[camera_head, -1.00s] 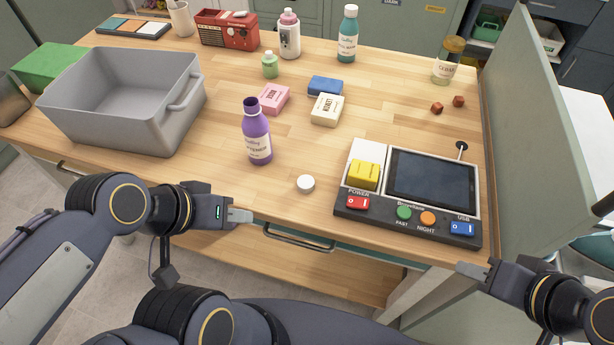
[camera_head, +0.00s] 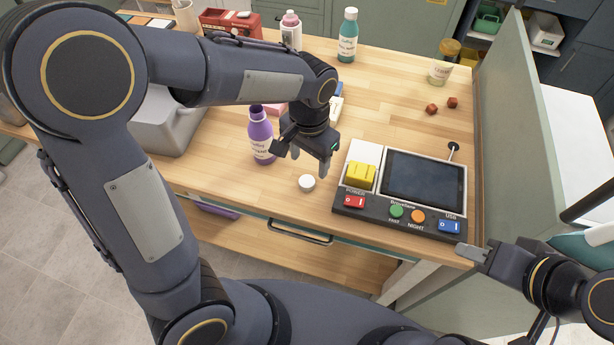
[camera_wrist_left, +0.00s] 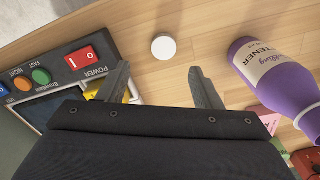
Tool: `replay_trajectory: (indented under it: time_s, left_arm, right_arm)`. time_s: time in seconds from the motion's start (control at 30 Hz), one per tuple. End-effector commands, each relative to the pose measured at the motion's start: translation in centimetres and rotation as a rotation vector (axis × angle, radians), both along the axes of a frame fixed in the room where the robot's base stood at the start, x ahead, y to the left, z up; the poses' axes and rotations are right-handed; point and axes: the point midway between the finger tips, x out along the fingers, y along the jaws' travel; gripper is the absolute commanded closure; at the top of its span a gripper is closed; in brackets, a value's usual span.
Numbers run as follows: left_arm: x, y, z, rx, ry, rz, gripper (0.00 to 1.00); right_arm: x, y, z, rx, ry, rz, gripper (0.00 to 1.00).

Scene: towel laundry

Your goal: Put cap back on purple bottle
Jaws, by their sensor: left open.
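The purple bottle (camera_head: 260,138) stands upright and uncapped on the wooden table, its dark open mouth at the top. The white cap (camera_head: 307,183) lies on the table to the right of the bottle and in front of it. In the left wrist view the cap (camera_wrist_left: 164,46) lies just beyond the fingertips and between their lines, with the bottle (camera_wrist_left: 275,75) at the right. My left gripper (camera_head: 300,165) points down above the table, open and empty, just behind the cap. My right gripper (camera_head: 470,252) is near the table's front right corner; whether its fingers are apart cannot be told.
A control panel (camera_head: 425,178) with a screen and buttons stands right of the cap. The grey bin (camera_head: 165,135) is at the left, partly hidden by my left arm. Pink and white boxes lie behind the bottle. Table around the cap is clear.

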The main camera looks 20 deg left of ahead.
Motion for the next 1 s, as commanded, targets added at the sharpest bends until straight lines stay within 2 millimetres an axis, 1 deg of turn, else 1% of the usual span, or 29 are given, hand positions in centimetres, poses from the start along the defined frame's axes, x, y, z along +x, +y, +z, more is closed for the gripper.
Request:
replay_trajectory:
  time_s: [0.33,0.6,0.87,0.93,1.0]
  left_arm:
    - [0.1,-0.1,-0.2,0.005,0.001,-0.003,0.41]
    - [0.0,0.0,-2.6,0.005,0.003,-0.002,0.41]
    - [0.1,0.0,-2.7,0.004,0.001,-0.002,0.41]
    - [0.1,0.1,-3.1,0.004,0.002,-0.002,0.41]
    - [0.1,0.2,-3.9,0.006,0.006,-0.001,0.41]
  right_arm:
    - [0.0,0.0,0.0,0.000,0.000,0.000,0.64]
    - [0.0,0.0,0.1,0.000,0.000,0.000,0.64]
    - [0.0,0.0,0.1,0.000,0.000,0.000,0.64]
    - [0.0,0.0,0.3,0.000,0.000,0.000,0.64]
    - [0.0,0.0,0.6,0.000,0.000,0.000,0.64]
